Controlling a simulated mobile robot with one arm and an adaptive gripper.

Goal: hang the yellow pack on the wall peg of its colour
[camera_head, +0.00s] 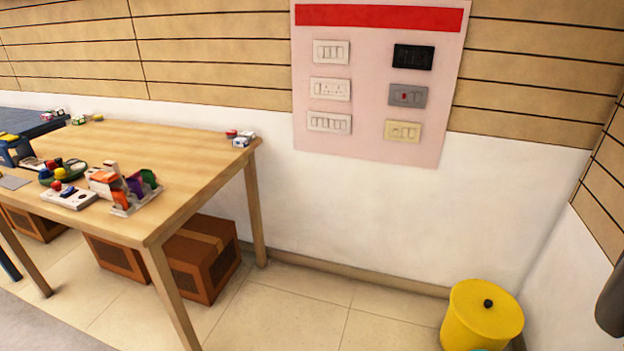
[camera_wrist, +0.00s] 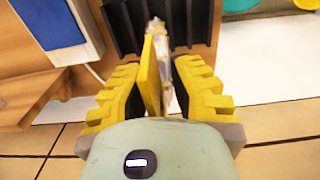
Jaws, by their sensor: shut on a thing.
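In the wrist view my gripper (camera_wrist: 160,88) has yellow stepped fingers and is shut on the yellow pack (camera_wrist: 149,78). The pack is thin, seen nearly edge-on and upright, with a pale, shiny strip along its right side. The pack's far end is in front of a black ribbed panel (camera_wrist: 203,28). I cannot tell whether they touch. No wall peg can be made out in either view. My gripper and the pack are not in the head view.
A pink switch board (camera_head: 375,88) hangs on the wall. A yellow bin (camera_head: 482,318) stands at lower right. Floor between is clear. A blue-and-white panel (camera_wrist: 62,25) shows in the wrist view.

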